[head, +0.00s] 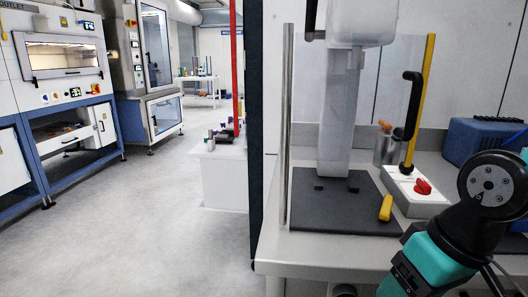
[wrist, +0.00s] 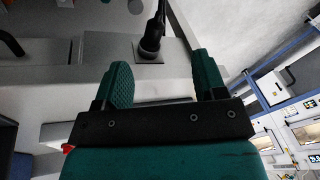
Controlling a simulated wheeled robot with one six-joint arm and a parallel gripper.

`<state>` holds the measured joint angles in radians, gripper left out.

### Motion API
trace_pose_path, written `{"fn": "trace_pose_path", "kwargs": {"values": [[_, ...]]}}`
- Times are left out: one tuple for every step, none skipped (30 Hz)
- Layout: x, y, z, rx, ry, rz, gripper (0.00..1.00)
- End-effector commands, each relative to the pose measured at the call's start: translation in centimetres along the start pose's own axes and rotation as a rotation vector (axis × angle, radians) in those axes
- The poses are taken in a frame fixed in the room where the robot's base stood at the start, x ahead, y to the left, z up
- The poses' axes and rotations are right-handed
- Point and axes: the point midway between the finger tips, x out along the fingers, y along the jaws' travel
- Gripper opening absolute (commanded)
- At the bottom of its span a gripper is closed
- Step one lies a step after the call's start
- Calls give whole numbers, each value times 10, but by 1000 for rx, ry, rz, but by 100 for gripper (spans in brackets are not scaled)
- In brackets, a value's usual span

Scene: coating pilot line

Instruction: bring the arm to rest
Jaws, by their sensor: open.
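My gripper (wrist: 162,80) shows in the wrist view with its two teal, ridged fingers spread apart and nothing between them. Beyond the fingers, a dark post on a round foot (wrist: 150,46) rises from a grey plate. In the head view my teal and black arm comes in at the lower right, in front of the bench (head: 335,257). I cannot make out the gripper's fingers in the head view.
The bench carries a dark mat (head: 320,215), a yellow-handled tool (head: 386,208), a white box with a red knob (head: 422,187), a clear upright panel with a black handle (head: 409,105) and a blue box (head: 475,138). Open floor (head: 150,215) lies left, with blue-framed machines beyond.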

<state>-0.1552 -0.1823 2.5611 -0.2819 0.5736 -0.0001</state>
Motion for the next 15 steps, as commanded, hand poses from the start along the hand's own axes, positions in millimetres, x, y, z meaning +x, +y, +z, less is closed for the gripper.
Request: {"fn": "trace_pose_path", "kwargs": {"values": [[19,-5,7,-33,-4,-20,65],[23,-9,10,-50,-8,-32,65],[26,-14,14,-70,-14,-44,65],[29,-17,16,-85,-18,-54,65],[33,-20,19,-100,-21,-63,65],[36,-24,23,-117,-26,-73,65],[38,-27,25,-131,-29,-82,65],[41,-29,28,-143,-33,-89,65],[44,-32,31,-159,-37,-97,65],[46,-35,33,-171,-40,-104,65],[49,-37,36,-183,-42,-110,65],[51,-39,38,-196,-46,-117,65],[53,-41,41,-207,-50,-123,65],[55,-43,43,-217,-53,-128,65],[58,-45,46,-231,-55,-134,65]]}}
